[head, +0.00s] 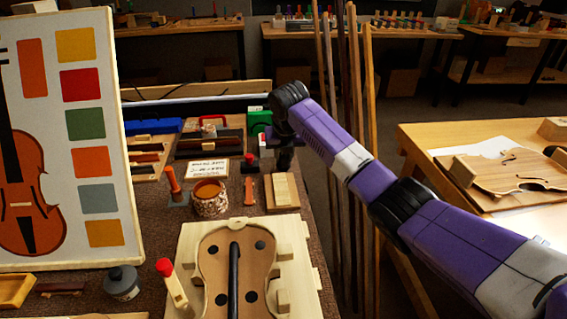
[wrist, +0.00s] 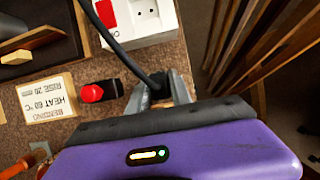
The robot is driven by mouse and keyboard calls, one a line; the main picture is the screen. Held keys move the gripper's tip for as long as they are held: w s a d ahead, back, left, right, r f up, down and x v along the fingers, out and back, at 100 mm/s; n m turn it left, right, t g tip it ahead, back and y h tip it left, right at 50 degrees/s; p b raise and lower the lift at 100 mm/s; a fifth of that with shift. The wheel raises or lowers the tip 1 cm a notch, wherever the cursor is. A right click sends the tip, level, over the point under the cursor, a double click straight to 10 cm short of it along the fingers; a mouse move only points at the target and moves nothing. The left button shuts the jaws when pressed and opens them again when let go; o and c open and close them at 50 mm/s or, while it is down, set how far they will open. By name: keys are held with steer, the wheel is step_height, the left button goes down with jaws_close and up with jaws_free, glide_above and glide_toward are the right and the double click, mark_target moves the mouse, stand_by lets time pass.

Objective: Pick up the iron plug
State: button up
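The iron plug (wrist: 159,80) appears as a dark piece at the end of a black cable (wrist: 121,50) in the wrist view. My gripper (wrist: 160,88) has its two grey fingers on either side of it, with a gap between them. I cannot tell whether they touch the plug. In the head view my gripper (head: 284,160) points down at the right edge of the bench, and the plug cannot be made out there. A white socket block (wrist: 146,20) with a red switch lies just beyond the fingers.
A red-topped black object (wrist: 92,93) stands left of the fingers, beside a white heat card (wrist: 47,98). A green box (head: 259,121) stands behind my gripper. Upright wooden strips (head: 352,130) stand close on the right. A violin mould (head: 238,265) lies in front.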

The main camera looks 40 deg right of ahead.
jaws_close()
step_height(320, 180, up, 20)
steer(key=p, duration=0.2)
stand_by(0.4)
